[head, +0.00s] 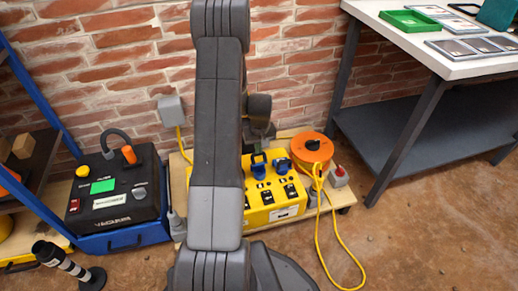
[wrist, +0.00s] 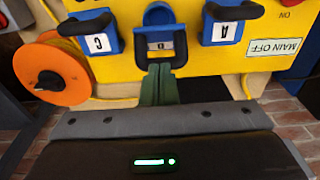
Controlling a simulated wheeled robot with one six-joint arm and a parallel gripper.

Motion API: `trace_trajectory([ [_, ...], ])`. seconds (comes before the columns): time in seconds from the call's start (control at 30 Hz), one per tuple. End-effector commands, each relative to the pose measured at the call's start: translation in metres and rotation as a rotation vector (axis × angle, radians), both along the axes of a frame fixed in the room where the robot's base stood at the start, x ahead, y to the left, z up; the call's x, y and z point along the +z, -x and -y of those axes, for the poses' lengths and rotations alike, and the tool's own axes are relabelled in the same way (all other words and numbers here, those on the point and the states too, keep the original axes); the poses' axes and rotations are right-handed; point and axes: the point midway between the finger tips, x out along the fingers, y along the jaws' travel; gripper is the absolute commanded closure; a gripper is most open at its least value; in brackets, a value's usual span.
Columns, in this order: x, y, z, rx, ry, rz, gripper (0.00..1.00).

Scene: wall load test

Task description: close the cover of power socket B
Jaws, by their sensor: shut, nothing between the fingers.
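The middle power socket, B, is on the yellow box (head: 275,208), and its blue cover (wrist: 160,40) with a black loop handle shows in the wrist view. In the head view this cover (head: 258,164) appears to stand up from the box top. In the upside-down wrist view, the cover marked C (wrist: 98,40) is to its left and the cover marked A (wrist: 222,30) to its right. My gripper (wrist: 160,85) is shut and empty, its greenish fingertips right at the middle cover's loop handle. I cannot tell whether they touch it. My arm hides part of the box in the head view.
An orange cable reel (head: 312,148) with a yellow cable stands to the right of the box. A red button (head: 339,172) is beside it. A black vacuum unit (head: 115,190) stands left, a white-topped table (head: 460,65) right. The brick wall is close behind.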

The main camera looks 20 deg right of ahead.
Motion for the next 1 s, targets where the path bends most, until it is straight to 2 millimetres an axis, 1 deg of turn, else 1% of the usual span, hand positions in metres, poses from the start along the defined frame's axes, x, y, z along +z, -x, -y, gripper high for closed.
trace_trajectory([
  [0.3, -0.008, 0.026, -0.001, -0.001, 0.000, -0.004, 1.00],
  [0.6, -0.019, 0.045, -0.003, -0.001, 0.000, -0.004, 1.00],
  [1.0, -0.027, 0.057, -0.003, 0.000, 0.000, -0.004, 1.00],
])
